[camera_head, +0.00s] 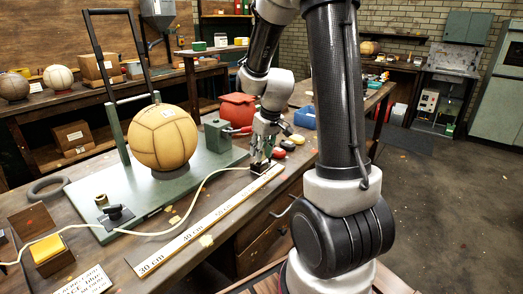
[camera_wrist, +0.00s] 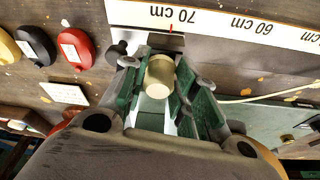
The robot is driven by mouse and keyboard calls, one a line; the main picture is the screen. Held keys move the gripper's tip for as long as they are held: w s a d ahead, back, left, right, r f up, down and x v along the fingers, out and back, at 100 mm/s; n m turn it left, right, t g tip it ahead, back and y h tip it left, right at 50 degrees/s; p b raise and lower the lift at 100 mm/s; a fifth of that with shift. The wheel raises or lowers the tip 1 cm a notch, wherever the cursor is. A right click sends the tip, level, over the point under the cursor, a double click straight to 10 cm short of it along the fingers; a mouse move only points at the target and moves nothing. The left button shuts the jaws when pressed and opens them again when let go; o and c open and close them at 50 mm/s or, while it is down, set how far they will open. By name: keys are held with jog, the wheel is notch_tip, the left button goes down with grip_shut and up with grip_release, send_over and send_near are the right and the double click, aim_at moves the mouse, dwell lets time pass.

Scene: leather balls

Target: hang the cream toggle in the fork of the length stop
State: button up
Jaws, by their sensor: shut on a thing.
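The cream toggle (camera_wrist: 159,76) is a short cylinder, seen end-on between the green finger pads of my gripper (camera_wrist: 158,90) in the wrist view. My gripper is shut on it, close above the ruler's 70 cm end. The length stop (camera_head: 259,168) is a small dark block at the ruler's far end in the head view, right below my gripper (camera_head: 262,152). In the wrist view the toggle and fingers cover most of the stop, so its fork is not clear. I cannot tell whether the toggle touches it. A pale cord (camera_head: 205,186) runs from my gripper leftward across the bench.
The ruler (camera_head: 205,228) lies along the bench front. A large tan leather ball (camera_head: 162,137) sits on the green base plate (camera_head: 205,165). Red and dark pieces (camera_wrist: 74,48) lie beside the stop. A red box (camera_head: 237,109) stands behind my gripper.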

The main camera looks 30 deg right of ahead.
jog(key=shift+f, duration=0.2)
jog(key=shift+f, duration=0.35)
jog(key=shift+f, duration=0.1)
jog(key=o, duration=1)
jog(key=v, duration=1.2)
